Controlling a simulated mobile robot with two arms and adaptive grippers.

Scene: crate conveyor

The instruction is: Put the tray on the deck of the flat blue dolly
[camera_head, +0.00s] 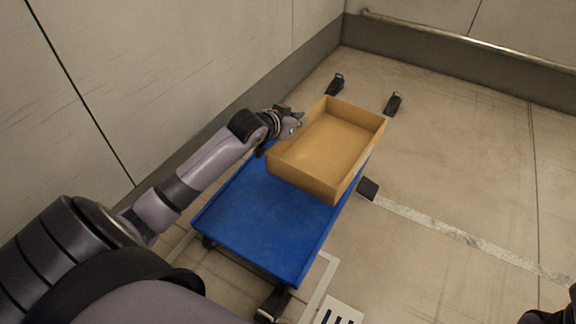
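The tray (303,178) is a shallow, open, tan box, empty inside. It is over the far part of the flat blue dolly (262,220), whose near deck is bare. I cannot tell whether the tray's base rests fully on the deck or is slightly above it. My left gripper (297,123) is at the tray's left wall, close to the rim. Its fingers are too small and partly hidden to show whether they are shut on the wall. Only a dark sliver of my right arm shows at the bottom right corner; its gripper does not show.
A wall runs close along the dolly's left side, and another with a metal rail (470,38) stands at the back. Black floor pieces (394,104) lie beyond and beside the tray. The floor to the right is open, with a pale stripe (460,237).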

